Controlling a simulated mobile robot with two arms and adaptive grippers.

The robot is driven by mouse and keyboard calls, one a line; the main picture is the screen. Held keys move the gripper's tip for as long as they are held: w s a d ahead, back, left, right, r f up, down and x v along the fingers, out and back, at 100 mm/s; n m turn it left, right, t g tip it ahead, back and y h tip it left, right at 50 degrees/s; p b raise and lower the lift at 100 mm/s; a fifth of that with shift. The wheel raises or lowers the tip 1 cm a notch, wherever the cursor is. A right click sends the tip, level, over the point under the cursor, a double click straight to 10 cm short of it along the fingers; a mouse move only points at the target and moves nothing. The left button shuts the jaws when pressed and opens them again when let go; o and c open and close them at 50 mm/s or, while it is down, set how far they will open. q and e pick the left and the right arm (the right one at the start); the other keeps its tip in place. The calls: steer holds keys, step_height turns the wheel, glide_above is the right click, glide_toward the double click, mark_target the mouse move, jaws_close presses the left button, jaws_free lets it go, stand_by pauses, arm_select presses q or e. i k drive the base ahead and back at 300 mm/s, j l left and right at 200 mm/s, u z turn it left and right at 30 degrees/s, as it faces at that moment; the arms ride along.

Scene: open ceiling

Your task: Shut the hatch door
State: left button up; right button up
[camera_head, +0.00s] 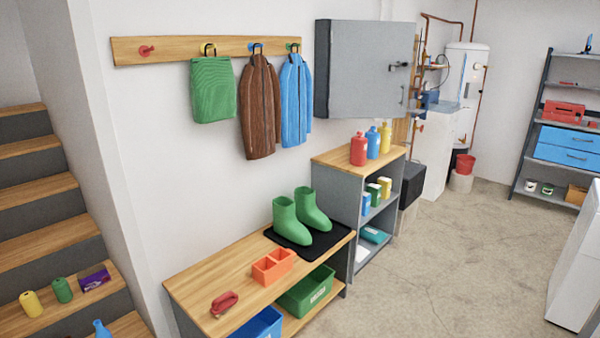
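A grey metal wall cabinet (322,70) hangs on the white wall, above the shelf unit. Its broad front panel, which looks like the hatch door (362,72), faces the room. A dark latch (398,65) and a slim handle (403,95) sit near the panel's right edge. I cannot tell from this view whether the door is fully shut or slightly ajar. Neither of my grippers is in view.
Below the cabinet, bottles (358,149) stand on a grey shelf unit (325,160). A low bench (195,287) holds green boots (290,220) and an orange box (273,266). Jackets (259,105) hang left of the cabinet.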

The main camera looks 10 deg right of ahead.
mark_target(362, 84)
steer(key=i+l+z, duration=0.15)
steer(key=i+z, duration=0.2)
steer(key=i, duration=0.45)
steer(key=i+z, duration=0.35)
steer(key=i, duration=0.4)
